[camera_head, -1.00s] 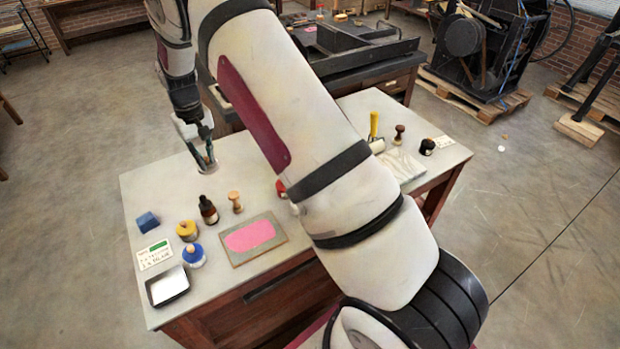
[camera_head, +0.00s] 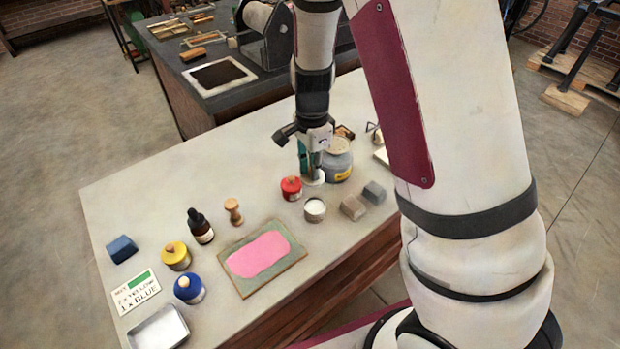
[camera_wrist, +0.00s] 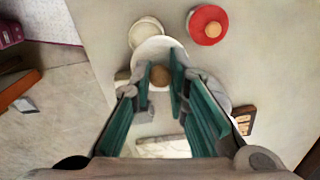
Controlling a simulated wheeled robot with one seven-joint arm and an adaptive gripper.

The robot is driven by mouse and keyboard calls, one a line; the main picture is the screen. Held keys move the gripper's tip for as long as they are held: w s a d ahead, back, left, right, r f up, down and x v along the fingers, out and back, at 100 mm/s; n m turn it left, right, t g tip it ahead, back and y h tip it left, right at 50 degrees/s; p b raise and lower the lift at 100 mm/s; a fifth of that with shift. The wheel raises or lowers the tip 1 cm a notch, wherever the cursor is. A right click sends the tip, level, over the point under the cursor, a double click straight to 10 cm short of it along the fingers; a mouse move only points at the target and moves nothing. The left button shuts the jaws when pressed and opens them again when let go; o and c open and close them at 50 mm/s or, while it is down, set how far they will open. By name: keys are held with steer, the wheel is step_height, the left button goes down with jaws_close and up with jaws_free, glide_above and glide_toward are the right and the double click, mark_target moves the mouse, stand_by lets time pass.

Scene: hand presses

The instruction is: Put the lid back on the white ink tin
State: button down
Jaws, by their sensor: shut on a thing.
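The white ink tin (camera_head: 315,210) stands open on the table, with its pale content showing. It also shows in the wrist view (camera_wrist: 147,31), partly covered by the lid. My gripper (camera_head: 313,168) is shut on the brown knob of the white lid (camera_head: 314,179). In the wrist view the knob lies between my gripper's fingers (camera_wrist: 167,80), with the lid's white disc (camera_wrist: 158,47) below it. In the head view the lid is just behind the tin and apart from it in the picture; its height above the table is hard to tell.
Yellow (camera_head: 176,257) and blue (camera_head: 188,289) tins stand front left. The table's back left is clear.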

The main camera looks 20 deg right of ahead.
mark_target(316, 182)
steer(key=s+f+m+b, duration=0.1)
steer(key=s+f+m, duration=0.1)
steer(key=m, duration=0.1)
steer(key=shift+f+b, duration=0.15)
steer(key=shift+b, duration=0.2)
step_height(316, 182, down, 4)
steer(key=b, duration=0.4)
steer(key=shift+f, duration=0.1)
steer(key=shift+f+b, duration=0.5)
steer(key=shift+f, duration=0.45)
steer(key=shift+p, duration=0.45)
stand_by(0.4)
steer(key=shift+f, duration=0.2)
stand_by(1.6)
steer(key=c, duration=1)
jaws_free()
steer(key=shift+r+p, duration=0.1)
steer(key=shift+p, duration=0.25)
